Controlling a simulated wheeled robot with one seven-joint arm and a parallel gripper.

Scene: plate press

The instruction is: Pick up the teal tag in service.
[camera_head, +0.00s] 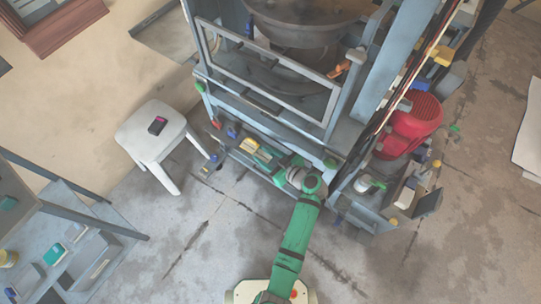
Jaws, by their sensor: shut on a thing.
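My green arm reaches from the bottom of the head view up to the low front ledge (228,152) of the press. My gripper (262,156) is at that ledge, beside a yellow block (249,146). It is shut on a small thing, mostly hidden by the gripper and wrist. A teal-green patch shows there, but I cannot tell tag from arm. No teal tag can be made out clearly elsewhere on the press.
The blue-grey press frame (345,105) rises just beyond my gripper. A red motor (416,116) is at its right. A shelf (95,222) with small items is lower left.

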